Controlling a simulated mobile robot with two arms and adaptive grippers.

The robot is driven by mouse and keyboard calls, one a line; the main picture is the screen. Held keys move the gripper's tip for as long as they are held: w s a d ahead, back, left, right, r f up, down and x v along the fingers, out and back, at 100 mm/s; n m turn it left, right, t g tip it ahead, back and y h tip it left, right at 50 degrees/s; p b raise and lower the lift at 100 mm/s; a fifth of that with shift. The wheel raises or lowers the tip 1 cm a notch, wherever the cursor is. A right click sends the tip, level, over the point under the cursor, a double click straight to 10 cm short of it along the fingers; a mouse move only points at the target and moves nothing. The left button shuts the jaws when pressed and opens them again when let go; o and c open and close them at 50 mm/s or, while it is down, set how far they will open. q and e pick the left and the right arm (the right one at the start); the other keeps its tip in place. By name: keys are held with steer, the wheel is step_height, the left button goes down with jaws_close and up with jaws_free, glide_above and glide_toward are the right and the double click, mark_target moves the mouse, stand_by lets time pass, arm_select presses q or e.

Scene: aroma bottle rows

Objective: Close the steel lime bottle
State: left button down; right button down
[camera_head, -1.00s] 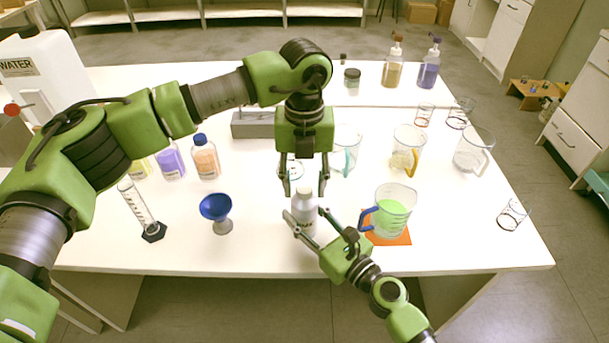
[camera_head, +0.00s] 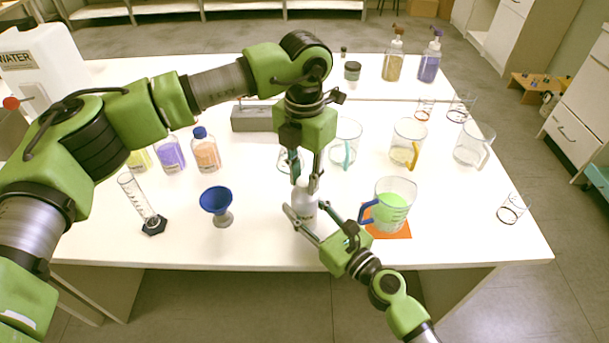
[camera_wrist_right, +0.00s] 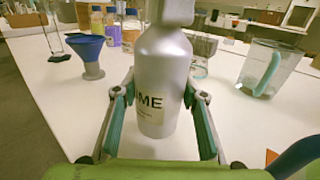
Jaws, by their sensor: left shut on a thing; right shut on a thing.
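The steel lime bottle (camera_head: 305,208) stands upright near the front middle of the table. In the right wrist view the bottle (camera_wrist_right: 163,75) shows a label ending in "ME" and a grey top (camera_wrist_right: 168,10) cut off by the frame edge. My right gripper (camera_head: 308,213) is shut on the bottle's body from the front, one finger on each side; its pads also show in the wrist view (camera_wrist_right: 161,98). My left gripper (camera_head: 306,187) points down from above and is shut on the bottle's top, whose cap is mostly hidden by the fingers.
A jug of green liquid (camera_head: 391,205) stands on an orange mat (camera_head: 400,234) just right of the bottle. A blue funnel (camera_head: 216,201) and a glass cylinder (camera_head: 140,203) stand at left. Clear jugs (camera_head: 407,143) and a grey block (camera_head: 254,117) are behind.

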arm_select(q)
steer(key=m, duration=0.5)
steer(key=shift+m, duration=0.3)
steer(key=m, duration=0.5)
steer(key=c, duration=1.6)
jaws_free()
step_height(320, 180, up, 12)
arm_select(e)
steer(key=c, duration=1.2)
jaws_free()
